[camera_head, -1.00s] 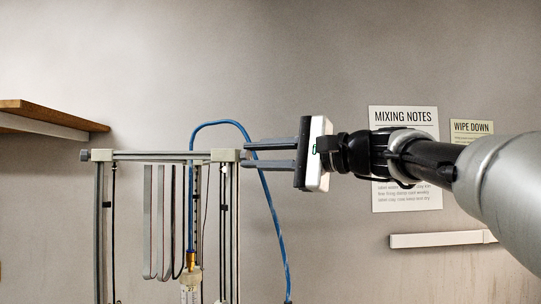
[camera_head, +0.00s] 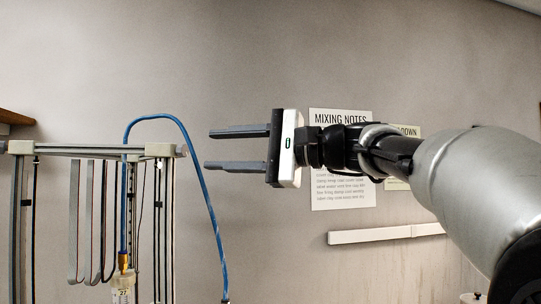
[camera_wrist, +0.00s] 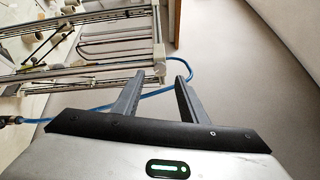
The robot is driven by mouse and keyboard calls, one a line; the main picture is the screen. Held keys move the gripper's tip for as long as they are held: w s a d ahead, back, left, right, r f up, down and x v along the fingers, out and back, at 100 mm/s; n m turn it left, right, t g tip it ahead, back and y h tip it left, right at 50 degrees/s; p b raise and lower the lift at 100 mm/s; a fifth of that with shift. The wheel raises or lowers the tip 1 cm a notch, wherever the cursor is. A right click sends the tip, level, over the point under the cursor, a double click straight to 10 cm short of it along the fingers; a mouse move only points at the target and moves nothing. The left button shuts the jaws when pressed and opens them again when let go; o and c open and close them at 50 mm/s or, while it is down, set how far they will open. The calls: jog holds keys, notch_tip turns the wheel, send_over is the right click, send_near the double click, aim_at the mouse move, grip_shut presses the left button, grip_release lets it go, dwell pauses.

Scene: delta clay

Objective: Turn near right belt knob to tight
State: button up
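The printer's top frame (camera_head: 90,151) stands at the left in the head view, with a pale corner block (camera_head: 160,150) at its right end. A small grey knob (camera_head: 182,150) sticks out to the right from that block. My gripper (camera_head: 209,150) is open and empty, level with the knob and a short way to its right. The fingers point left, one above the other, apart from the knob. In the wrist view my gripper (camera_wrist: 160,76) shows both fingers spread, with the frame's corner (camera_wrist: 159,52) just beyond. The knob's angle is too small to read.
A blue tube (camera_head: 208,207) arches over the frame and hangs down below my fingers. Several belt loops (camera_head: 88,220) hang under the top bar. A wooden shelf (camera_head: 15,116) is at the far left. The wall behind holds a notes sheet (camera_head: 342,190) and a white rail (camera_head: 370,235).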

jog(key=b+v, duration=0.1)
jog(key=v, duration=1)
